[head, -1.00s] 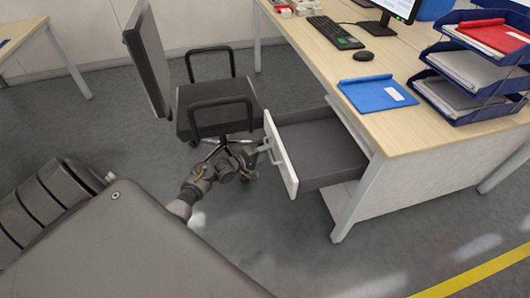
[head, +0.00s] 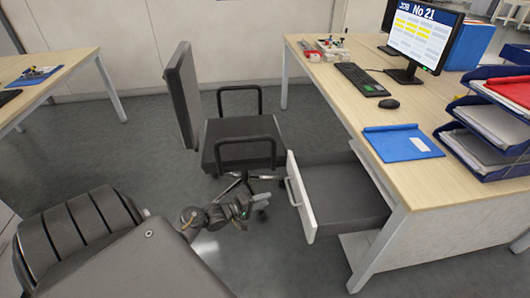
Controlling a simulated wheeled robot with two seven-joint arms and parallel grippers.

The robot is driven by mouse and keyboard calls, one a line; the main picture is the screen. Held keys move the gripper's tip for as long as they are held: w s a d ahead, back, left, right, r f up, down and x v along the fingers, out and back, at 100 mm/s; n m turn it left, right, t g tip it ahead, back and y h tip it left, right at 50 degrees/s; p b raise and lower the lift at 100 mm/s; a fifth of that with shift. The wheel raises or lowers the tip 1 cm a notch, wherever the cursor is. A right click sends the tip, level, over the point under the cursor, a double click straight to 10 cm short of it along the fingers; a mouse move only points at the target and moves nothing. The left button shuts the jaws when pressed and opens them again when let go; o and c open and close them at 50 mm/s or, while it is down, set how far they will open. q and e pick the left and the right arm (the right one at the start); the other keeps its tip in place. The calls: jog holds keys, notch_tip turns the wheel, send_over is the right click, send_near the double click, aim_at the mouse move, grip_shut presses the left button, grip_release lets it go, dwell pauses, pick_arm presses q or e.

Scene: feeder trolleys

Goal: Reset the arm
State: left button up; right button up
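My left gripper (head: 260,204) is at the end of my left arm, low in front of the office chair and left of the open desk drawer. It is small and dark here, and I cannot make out whether its fingers are open or shut. The drawer (head: 345,196) is pulled out from under the desk and looks empty. Its white front has a handle (head: 292,192), and a gap shows between the handle and my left gripper. My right gripper is not in view.
A black office chair (head: 240,141) stands just behind my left gripper. The desk (head: 345,95) carries a blue folder (head: 402,143), a keyboard (head: 361,80), a mouse (head: 389,104), a monitor (head: 422,35) and stacked trays (head: 490,125). Another table (head: 85,60) stands at the far left.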

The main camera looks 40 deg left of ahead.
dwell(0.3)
